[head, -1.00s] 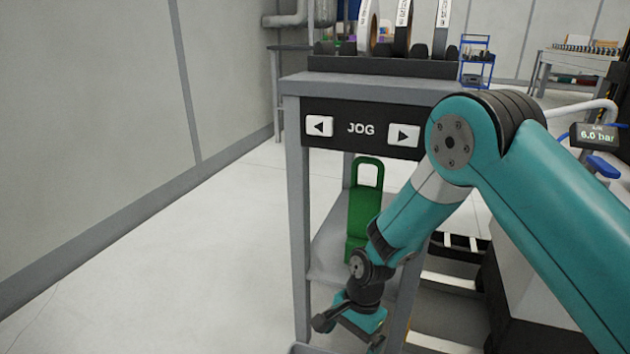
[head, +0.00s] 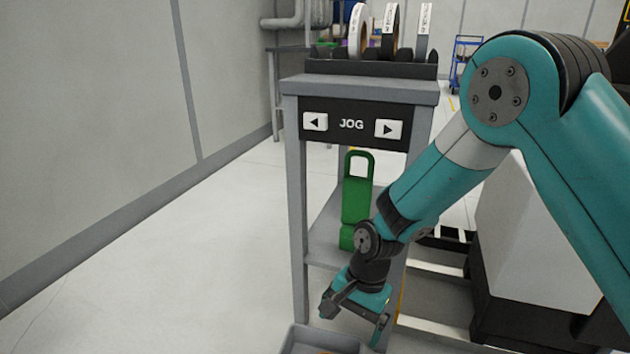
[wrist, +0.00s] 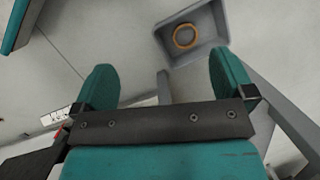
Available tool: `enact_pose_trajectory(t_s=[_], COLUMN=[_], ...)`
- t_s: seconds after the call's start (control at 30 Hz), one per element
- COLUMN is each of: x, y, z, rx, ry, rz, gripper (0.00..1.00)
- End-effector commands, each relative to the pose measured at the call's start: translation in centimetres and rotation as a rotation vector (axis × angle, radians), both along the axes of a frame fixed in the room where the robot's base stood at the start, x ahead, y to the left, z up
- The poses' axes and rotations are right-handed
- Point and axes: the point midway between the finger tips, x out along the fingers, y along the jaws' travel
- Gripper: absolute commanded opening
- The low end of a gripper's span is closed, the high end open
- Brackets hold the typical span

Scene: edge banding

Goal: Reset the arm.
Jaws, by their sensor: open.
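My teal arm reaches in from the right in the head view and bends down in front of the grey stand. My gripper (head: 352,317) hangs low by the stand's front legs. In the wrist view my gripper (wrist: 165,88) shows two teal fingers wide apart with nothing between them. Beyond the fingers, a grey bin (wrist: 217,20) on the floor holds an orange-brown ring (wrist: 185,36). The bin's rim (head: 300,338) also shows at the bottom edge of the head view, below my gripper.
The grey stand (head: 297,200) has a JOG panel (head: 352,125) and carries several upright rolls (head: 358,30) on top. A green handled object (head: 356,205) stands on its lower shelf. A white and black cabinet (head: 530,240) is behind my arm. The floor at left is clear.

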Motion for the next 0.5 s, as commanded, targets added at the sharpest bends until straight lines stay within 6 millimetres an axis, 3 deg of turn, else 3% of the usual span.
enact_pose_trajectory(t_s=[0.27, 0.37, 0.5], x=[-2.0, -3.9, -8.0], y=[-1.5, -2.4, -4.3], z=[10.0, 15.0, 22.0], rx=[0.08, 0.117, 0.17], ry=[-0.096, -0.153, -0.256], rz=[0.218, 0.346, 0.571], gripper=[1.0, 1.0, 1.0])
